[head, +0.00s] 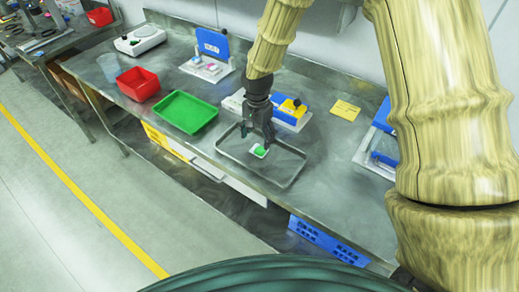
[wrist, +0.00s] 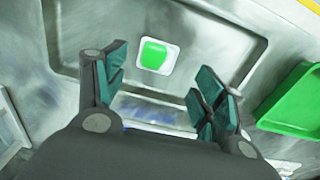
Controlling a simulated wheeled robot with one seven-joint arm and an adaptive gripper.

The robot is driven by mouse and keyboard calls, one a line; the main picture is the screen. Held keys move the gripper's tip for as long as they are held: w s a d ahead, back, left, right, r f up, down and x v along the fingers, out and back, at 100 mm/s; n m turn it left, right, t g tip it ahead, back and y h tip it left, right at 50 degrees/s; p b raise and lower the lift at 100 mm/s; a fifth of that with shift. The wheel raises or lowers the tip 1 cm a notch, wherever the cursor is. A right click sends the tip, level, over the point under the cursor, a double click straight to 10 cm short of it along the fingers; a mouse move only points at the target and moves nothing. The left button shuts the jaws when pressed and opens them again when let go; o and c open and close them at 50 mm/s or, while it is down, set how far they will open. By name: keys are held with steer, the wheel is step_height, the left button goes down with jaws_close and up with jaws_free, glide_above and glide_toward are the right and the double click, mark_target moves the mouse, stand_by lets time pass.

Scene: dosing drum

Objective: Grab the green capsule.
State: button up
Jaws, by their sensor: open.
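The green capsule (head: 261,151) sits on a small white square holder (wrist: 143,63) inside a shallow metal tray (head: 283,184). In the wrist view the capsule (wrist: 154,54) shows as a bright green block on the white square. My gripper (head: 257,138) is over the tray, just above and behind the capsule. In the wrist view my gripper (wrist: 160,95) is open and empty, with its two teal-padded fingers spread wide. The capsule lies beyond the fingertips, between their lines. Nothing hides it there. How high the fingertips are above the tray is hard to tell.
A green tray (head: 188,112) and a red bin (head: 138,83) stand to the left on the metal bench. A blue and yellow device (head: 292,108) is close behind the metal tray. A yellow card (head: 345,110) lies to the right. The tray's raised rim surrounds the capsule.

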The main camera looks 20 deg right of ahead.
mark_target(259, 148)
steer(key=shift+s+d+f+p, duration=0.1)
steer(key=shift+d+f+p, duration=0.1)
steer(key=shift+f+p, duration=1.15)
steer(key=shift+f, duration=1.65)
steer(key=c, duration=0.9)
